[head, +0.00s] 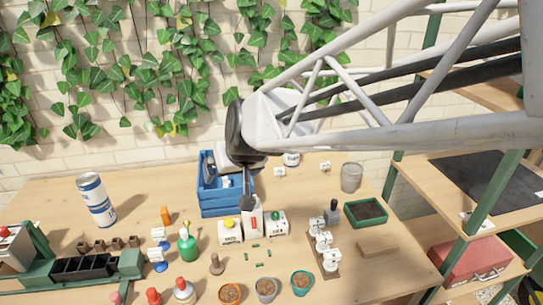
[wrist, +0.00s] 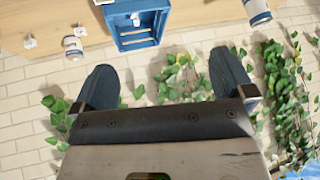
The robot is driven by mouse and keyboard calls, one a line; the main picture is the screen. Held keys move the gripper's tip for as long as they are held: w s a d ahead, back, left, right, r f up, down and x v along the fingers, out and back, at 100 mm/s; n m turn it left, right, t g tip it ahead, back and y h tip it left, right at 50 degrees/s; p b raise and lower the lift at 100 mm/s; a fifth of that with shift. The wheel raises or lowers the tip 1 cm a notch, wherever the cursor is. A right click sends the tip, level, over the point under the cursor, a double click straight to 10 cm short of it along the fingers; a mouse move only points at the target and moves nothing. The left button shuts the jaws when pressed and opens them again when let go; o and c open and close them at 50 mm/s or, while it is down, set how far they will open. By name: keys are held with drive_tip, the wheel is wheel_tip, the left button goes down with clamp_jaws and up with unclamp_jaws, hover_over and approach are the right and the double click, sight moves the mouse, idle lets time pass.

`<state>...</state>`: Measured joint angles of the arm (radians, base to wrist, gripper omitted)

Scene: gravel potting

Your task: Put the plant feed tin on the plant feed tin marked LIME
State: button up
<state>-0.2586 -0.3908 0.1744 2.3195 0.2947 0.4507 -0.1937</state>
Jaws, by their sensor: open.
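Two large white-and-blue tins stand on the table: one (head: 96,201) at the left and one (head: 291,159) at the back, partly hidden by my arm. In the wrist view they show at the right edge (wrist: 257,11) and left (wrist: 73,47). Small white containers stand at the middle front: one with a yellow mark (head: 230,232), one with a red mark (head: 254,222), one with a green mark (head: 276,224). Their lettering is too small to read, so I cannot tell which is LIME. My gripper (head: 247,203) is before the blue crate; its fingers (wrist: 165,82) are open and empty.
A blue crate (head: 222,211) stands behind the small containers. Several pots (head: 266,288), a green bottle (head: 187,246) and white-topped items on a brown strip (head: 331,262) crowd the front. The table (head: 140,203) between left tin and crate is mostly clear.

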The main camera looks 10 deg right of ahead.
drive_tip(key=s+d+f+m+g+h, duration=0.2)
drive_tip(key=s+d+g+h, duration=0.1)
drive_tip(key=s+d, duration=1.2)
drive_tip(key=s, duration=0.4)
drive_tip(key=shift+d+m+g, duration=0.3)
drive_tip(key=shift+m, duration=0.1)
